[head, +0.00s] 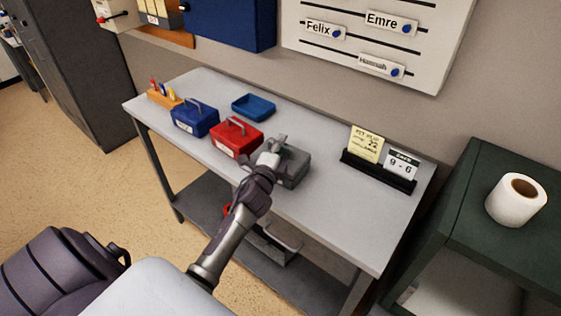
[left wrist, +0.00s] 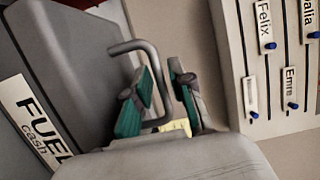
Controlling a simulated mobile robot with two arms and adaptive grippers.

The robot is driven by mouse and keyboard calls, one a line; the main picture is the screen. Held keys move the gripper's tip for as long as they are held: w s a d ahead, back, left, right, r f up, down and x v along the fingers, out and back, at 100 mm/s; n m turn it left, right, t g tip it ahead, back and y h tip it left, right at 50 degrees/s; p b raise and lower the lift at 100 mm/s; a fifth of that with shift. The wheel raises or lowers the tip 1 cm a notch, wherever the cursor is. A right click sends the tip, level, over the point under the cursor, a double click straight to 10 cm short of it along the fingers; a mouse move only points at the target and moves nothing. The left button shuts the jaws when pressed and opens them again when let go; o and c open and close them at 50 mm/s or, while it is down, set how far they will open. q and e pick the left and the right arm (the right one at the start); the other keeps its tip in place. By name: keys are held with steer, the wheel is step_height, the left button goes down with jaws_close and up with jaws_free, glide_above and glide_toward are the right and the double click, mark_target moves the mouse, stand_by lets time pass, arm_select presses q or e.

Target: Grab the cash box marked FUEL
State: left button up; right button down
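The grey cash box (head: 292,168) stands on the desk to the right of a red box. In the left wrist view its label reads FUEL cash (left wrist: 38,125). Its bent metal handle (left wrist: 158,72) rises from it. My left gripper (head: 272,150) is at the top of the grey box. In the left wrist view the left gripper (left wrist: 162,95) is open, with one teal-padded finger on each side of the handle and a gap between them. The gripper and arm hide part of the box in the head view. My right gripper is not in view.
The red box (head: 236,138) and a blue box (head: 195,118) stand to the left on the desk (head: 330,225). A blue tray (head: 254,107) lies behind. A black card holder (head: 378,172) stands right. A green cabinet (head: 470,200) bears a paper roll (head: 515,200).

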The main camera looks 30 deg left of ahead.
arm_select(q)
jaws_close()
steer(key=shift+r, duration=0.15)
